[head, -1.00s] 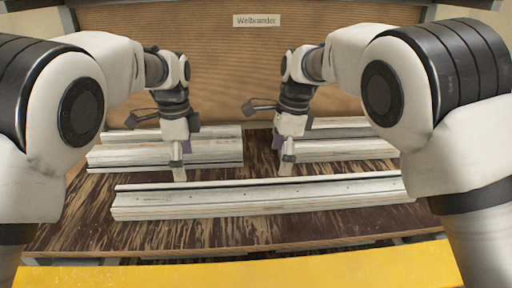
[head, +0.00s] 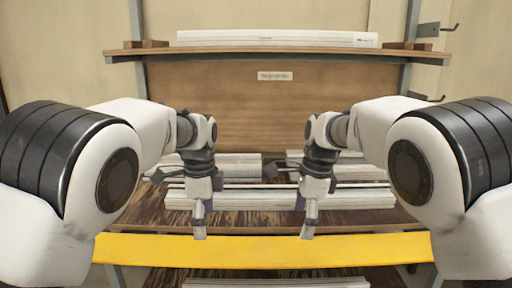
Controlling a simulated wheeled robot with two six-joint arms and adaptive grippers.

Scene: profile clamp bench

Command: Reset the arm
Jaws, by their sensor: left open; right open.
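My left gripper (head: 199,222) points down above the front of the wooden bench, its tip in front of the yellow front edge in the picture. My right gripper (head: 309,222) hangs in the same way to the right, roughly level with it. Both grippers are open and hold nothing that I can see. The gap between each pair of fingers is hard to make out from this angle. Both arms are bent and nearly mirror each other.
Pale metal profiles lie on the bench, including a long front profile (head: 255,197) partly behind my grippers. A yellow bar (head: 262,250) runs along the bench front. A shelf (head: 285,53) at the back carries another long profile (head: 278,39). Hooks (head: 430,28) stick out at the upper right.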

